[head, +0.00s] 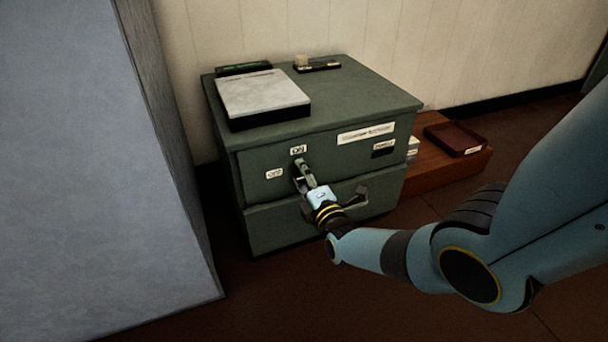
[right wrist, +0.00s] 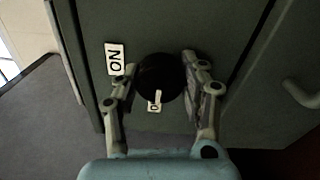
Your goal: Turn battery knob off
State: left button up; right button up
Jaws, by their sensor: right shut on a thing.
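The battery knob (right wrist: 160,78) is a dark round knob on the front of a green cabinet (head: 345,160). My right gripper (head: 303,182) is at the knob, and in the right wrist view its two fingers (right wrist: 160,85) stand on either side of it, shut on it. The ON label (head: 298,150) is above the knob and the OFF label (head: 274,174) is to its left in the head view. In the right wrist view, a narrow pale mark at the knob's lower edge overlaps a small, partly hidden label (right wrist: 154,106). My left gripper is out of view.
A pale clipboard-like box (head: 262,93) and a small dark item (head: 317,66) lie on the cabinet top. A handle (head: 361,196) juts from the lower front, right of my gripper. A large grey block (head: 100,170) stands at left. A low wooden box (head: 450,160) stands behind at right.

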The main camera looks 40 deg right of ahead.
jog(key=shift+f, duration=0.1)
dwell(0.3)
jog(key=o, duration=1.2)
jog(key=v, duration=1.2)
jog(key=shift+s, duration=0.1)
